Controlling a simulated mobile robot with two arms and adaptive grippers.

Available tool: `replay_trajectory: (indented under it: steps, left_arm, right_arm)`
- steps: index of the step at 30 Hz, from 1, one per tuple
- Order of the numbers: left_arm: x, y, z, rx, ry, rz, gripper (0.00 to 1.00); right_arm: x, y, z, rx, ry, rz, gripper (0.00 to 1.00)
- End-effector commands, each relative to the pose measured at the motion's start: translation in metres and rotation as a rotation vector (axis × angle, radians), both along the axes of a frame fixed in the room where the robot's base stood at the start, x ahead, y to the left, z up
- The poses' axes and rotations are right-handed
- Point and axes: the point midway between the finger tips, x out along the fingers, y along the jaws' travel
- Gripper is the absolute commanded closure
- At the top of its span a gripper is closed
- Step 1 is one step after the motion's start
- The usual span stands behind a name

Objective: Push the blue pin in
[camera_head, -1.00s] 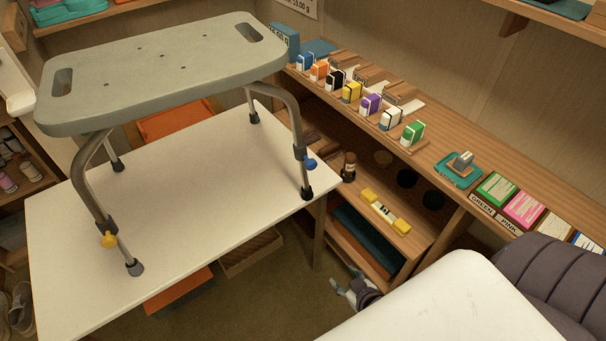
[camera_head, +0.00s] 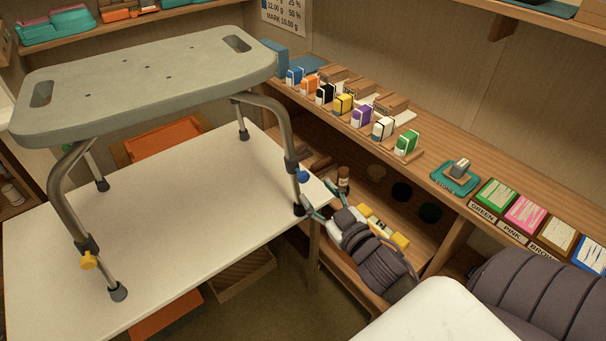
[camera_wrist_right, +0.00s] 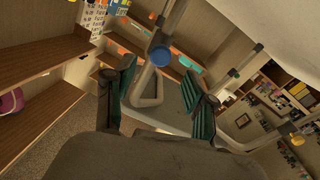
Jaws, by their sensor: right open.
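A grey bath stool (camera_head: 150,82) with metal legs stands on the white table (camera_head: 180,200). The blue pin (camera_head: 303,176) is a round knob on its right-hand front leg, just above the dark foot. My right gripper (camera_head: 311,203) is open beside the foot of that leg, slightly below the pin in the picture. In the right wrist view the blue pin (camera_wrist_right: 161,57) shows between and beyond the two teal-padded fingers of my right gripper (camera_wrist_right: 160,74). I cannot tell whether a finger touches the leg. My left gripper is out of view.
A wooden shelf (camera_head: 430,158) with several coloured boxes runs along the back right wall. A yellow-ended tool (camera_head: 399,240) and a brown bottle (camera_head: 343,179) are near my right arm.

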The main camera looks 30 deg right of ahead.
Motion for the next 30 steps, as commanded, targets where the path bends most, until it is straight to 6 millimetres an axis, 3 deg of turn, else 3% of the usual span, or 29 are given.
replay_trajectory:
  steps: [3, 9, 15, 23, 30]
  left_arm:
    - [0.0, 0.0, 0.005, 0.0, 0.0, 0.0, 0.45]
    - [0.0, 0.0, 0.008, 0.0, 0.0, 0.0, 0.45]
    - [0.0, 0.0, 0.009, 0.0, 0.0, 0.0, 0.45]
    - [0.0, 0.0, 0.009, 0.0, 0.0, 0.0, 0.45]
    - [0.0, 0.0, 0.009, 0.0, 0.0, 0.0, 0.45]
  right_arm:
    - [0.026, -0.002, 0.002, -0.002, -0.002, 0.0, 0.45]
    - [0.057, -0.003, 0.0, 0.0, 0.001, 0.0, 0.45]
    - [0.07, -0.004, 0.0, 0.0, 0.002, -0.001, 0.45]
    - [0.07, -0.004, -0.001, 0.0, 0.002, -0.001, 0.45]
    - [0.07, -0.004, -0.001, 0.0, 0.002, -0.001, 0.81]
